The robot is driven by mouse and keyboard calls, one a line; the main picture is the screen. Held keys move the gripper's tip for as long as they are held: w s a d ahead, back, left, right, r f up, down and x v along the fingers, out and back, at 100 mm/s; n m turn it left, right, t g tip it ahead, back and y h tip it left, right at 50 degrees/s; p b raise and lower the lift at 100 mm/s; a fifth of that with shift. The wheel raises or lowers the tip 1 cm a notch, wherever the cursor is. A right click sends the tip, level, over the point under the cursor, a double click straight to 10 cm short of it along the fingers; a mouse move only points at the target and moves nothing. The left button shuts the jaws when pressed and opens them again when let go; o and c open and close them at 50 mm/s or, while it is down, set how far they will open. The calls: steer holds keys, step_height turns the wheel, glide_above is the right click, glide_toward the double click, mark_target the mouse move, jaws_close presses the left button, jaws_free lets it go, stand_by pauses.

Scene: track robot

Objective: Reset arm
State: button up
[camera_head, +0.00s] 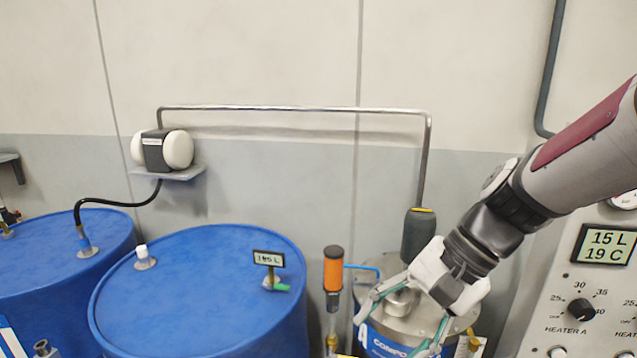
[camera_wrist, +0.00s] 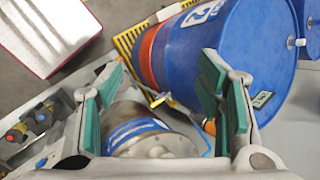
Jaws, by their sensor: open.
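My arm reaches in from the right in the head view. My gripper (camera_head: 404,330) is at its end, pointing down over a steel container (camera_head: 390,267) with a blue label. Its fingers are spread apart on either side of the container's top fitting. In the wrist view my gripper (camera_wrist: 165,95) shows two teal-padded fingers wide apart, with nothing held between them. The steel container (camera_wrist: 150,140) shows below and between them. I cannot tell whether the fingers touch it.
Blue drums (camera_head: 200,290) stand at the left. An orange-handled device (camera_head: 333,268) is beside the container. A control panel (camera_head: 590,290) with displays and knobs is at the right. A metal pipe (camera_head: 290,109) runs along the wall. A red-edged white box (camera_wrist: 50,30) lies at upper left.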

steer(key=s+d+r+n+t+h, duration=0.5)
steer(key=s+d+r+n+h, duration=0.1)
steer(key=s+d+r+n, duration=0.1)
steer(key=shift+s+d+r+t, duration=0.2)
steer(key=shift+s+d+t, duration=0.1)
steer(key=shift+s+d, duration=0.7)
steer(key=shift+s+a, duration=0.1)
steer(key=shift+a, duration=0.05)
